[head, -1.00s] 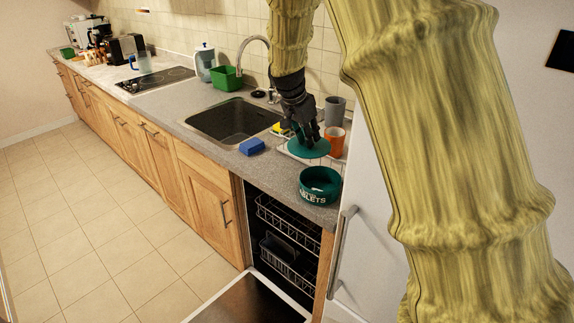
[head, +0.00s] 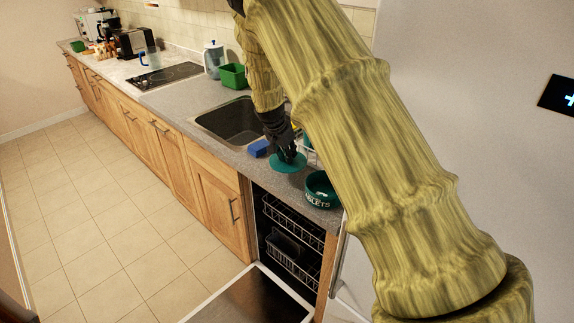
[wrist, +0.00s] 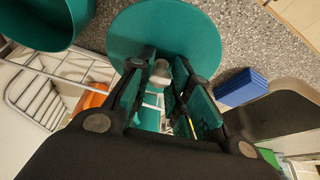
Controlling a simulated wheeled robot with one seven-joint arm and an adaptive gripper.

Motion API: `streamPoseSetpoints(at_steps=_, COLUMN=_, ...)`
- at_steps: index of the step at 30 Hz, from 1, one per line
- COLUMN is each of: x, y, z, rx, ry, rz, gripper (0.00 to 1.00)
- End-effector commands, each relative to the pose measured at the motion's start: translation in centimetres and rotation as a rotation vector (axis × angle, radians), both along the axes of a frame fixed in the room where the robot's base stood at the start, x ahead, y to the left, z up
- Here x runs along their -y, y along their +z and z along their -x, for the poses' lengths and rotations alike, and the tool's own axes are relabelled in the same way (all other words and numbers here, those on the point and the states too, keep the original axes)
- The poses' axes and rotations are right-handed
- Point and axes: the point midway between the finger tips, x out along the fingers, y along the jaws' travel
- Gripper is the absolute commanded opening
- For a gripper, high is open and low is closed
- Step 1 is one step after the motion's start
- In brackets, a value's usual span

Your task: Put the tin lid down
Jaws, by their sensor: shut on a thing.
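The tin lid is a round teal disc (head: 279,167) with a small pale knob. My gripper (head: 287,154) is shut on the knob, with the lid hanging level below it. In the wrist view the lid (wrist: 165,28) spreads out beyond my gripper (wrist: 161,78), close over the speckled worktop. I cannot tell whether the lid touches the worktop. The open teal tin (head: 321,197) with white lettering stands on the worktop to the right, apart from the lid; it also shows in the wrist view (wrist: 38,28).
A blue sponge (head: 258,148) lies just left of the lid, by the sink (head: 228,122). A wire rack (wrist: 40,90) and an orange cup (wrist: 91,101) are close by. The dishwasher door (head: 250,296) hangs open below. Bare worktop shows around the lid.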

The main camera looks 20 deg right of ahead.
Motion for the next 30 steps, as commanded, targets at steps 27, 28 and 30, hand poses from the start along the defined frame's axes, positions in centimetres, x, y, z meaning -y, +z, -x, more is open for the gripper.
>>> streamPoseSetpoints(at_steps=27, x=0.0, y=-5.6, z=0.0, rx=0.001, ry=-0.001, rz=-0.001, gripper=0.0)
streamPoseSetpoints(at_steps=28, x=0.0, y=-5.6, z=0.0, rx=0.001, ry=-0.001, rz=-0.001, gripper=0.0)
streamPoseSetpoints(at_steps=30, x=0.0, y=-5.8, z=0.0, rx=0.001, ry=-0.001, rz=-0.001, gripper=0.0)
